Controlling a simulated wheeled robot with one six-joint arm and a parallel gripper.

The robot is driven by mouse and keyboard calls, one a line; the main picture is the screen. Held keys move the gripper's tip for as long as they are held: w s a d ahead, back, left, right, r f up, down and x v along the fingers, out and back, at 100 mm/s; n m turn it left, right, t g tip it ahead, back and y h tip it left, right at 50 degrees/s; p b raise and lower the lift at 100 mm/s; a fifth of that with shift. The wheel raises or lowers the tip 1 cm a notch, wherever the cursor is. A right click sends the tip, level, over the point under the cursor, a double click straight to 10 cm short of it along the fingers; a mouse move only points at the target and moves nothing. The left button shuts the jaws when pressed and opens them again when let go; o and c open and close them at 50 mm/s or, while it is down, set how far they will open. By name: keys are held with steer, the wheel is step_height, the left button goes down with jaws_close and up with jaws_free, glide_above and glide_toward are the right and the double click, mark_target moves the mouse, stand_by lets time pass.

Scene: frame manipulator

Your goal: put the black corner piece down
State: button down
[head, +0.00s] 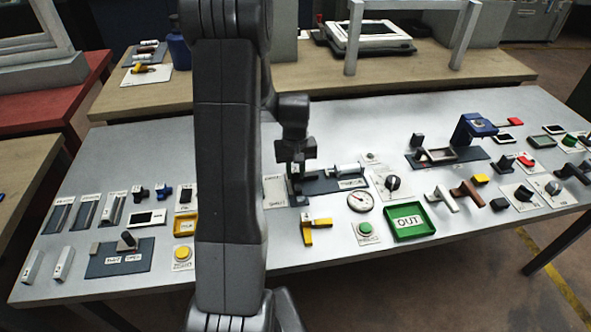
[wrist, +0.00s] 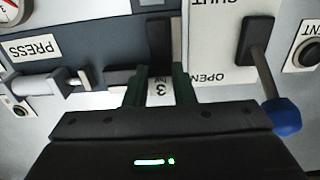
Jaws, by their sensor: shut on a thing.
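The black corner piece (wrist: 165,38) is between the green fingertips of my gripper (wrist: 161,88) in the wrist view. A white label with a 3 shows between the fingers, and a dark arm of the piece reaches up from there. In the head view my gripper (head: 298,168) is over the middle of the grey table, with the dark piece (head: 293,190) beneath it, just left of the press fixture. The fingers hide part of the piece. I cannot tell whether its underside touches the table.
A lever with a blue knob (wrist: 284,116) stands beside a SHUT/OPEN panel (wrist: 212,45). A yellow corner piece (head: 318,232), a gauge (head: 360,201) and a green OUT tray (head: 388,226) are nearer the front.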

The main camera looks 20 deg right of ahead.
mark_target(296, 172)
steer(key=shift+f, duration=0.25)
steer(key=c, duration=1.2)
jaws_free()
steer(key=shift+r, duration=0.1)
step_height(296, 172, up, 12)
steer(key=shift+r, duration=0.15)
